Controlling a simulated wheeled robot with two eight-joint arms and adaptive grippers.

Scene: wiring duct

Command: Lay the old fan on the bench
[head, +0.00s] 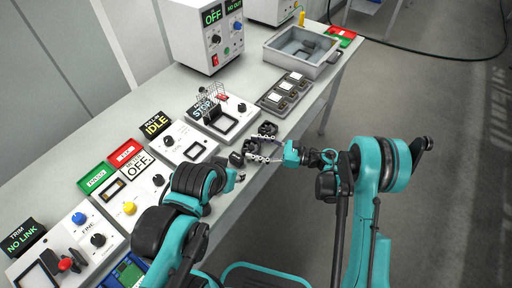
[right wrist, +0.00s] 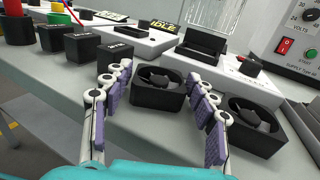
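Two black square fans with round openings sit on the bench (head: 110,130). One fan (right wrist: 160,88) sits between the fingers of my right gripper (right wrist: 157,80) in the right wrist view. A gap shows at its left side; the right finger is close to it, and I cannot tell whether it touches. My right gripper (head: 264,151) is open at the bench's front edge in the head view. The other fan (right wrist: 258,122) stands just right of the fingers. I cannot tell which fan is the old one. My left arm reaches over the front edge; its fingers are not clear.
A grey tray (head: 327,64) stands at the far end, beside a black rack with white-topped modules (head: 284,95). A test unit with a STOP sign (head: 207,107) stands behind the fans. Several panels line the bench to the left. Small black labelled blocks (right wrist: 84,46) stand left of the fingers.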

